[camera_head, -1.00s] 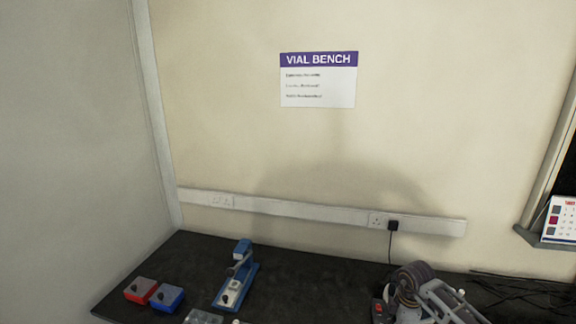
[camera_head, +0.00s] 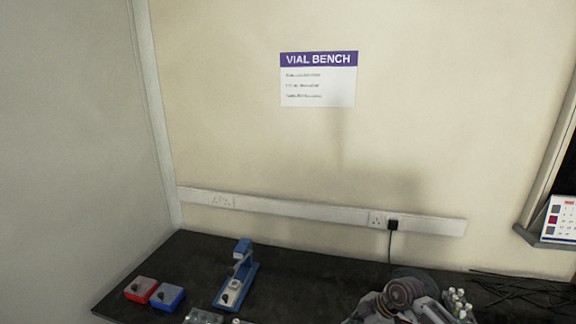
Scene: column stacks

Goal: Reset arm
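Part of an arm of mine, which I take to be the right one, shows at the bottom edge right of centre, with brownish ringed and grey parts. Grey links there look like part of my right gripper (camera_head: 428,311). The fingertips cannot be made out, so I cannot tell if it is open or shut, or if it holds anything. My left gripper is not in view.
On the dark bench (camera_head: 310,287) stand a red box (camera_head: 140,290), a blue box (camera_head: 167,297) and a blue device (camera_head: 237,276). White-capped vials (camera_head: 458,304) stand beside my arm. A black plug (camera_head: 393,225) with a cable is behind. The bench middle is mostly clear.

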